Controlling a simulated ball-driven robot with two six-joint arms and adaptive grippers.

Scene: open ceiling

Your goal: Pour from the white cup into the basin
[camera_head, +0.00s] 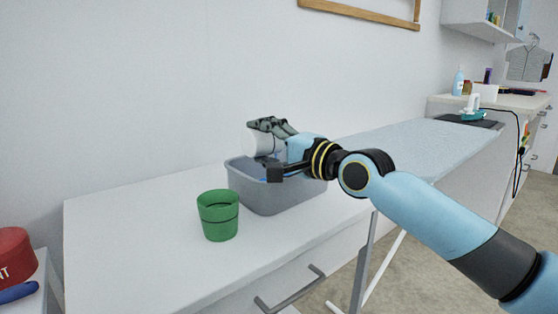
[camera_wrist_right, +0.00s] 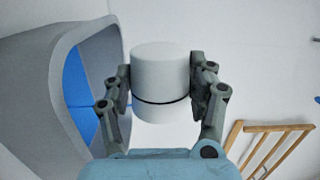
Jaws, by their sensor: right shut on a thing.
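The white cup (camera_head: 256,143) is held in my right gripper (camera_head: 268,148) above the grey basin (camera_head: 277,198) on the white counter. The cup lies tipped well over, roughly on its side. In the right wrist view the white cup (camera_wrist_right: 160,75), with a dark band, sits between both fingers of the right gripper (camera_wrist_right: 160,88), which are shut on it. The basin (camera_wrist_right: 35,75) shows at the left there, with something blue (camera_wrist_right: 85,90) inside. The cup's opening and any stream are not visible. My left gripper is not in view.
A green cup (camera_head: 218,215) stands on the counter (camera_head: 135,225) just left of and in front of the basin. A blue ironing board (camera_head: 400,145) extends to the right behind my right arm. The counter's left part is clear. A red object (camera_head: 14,255) is at the lower left.

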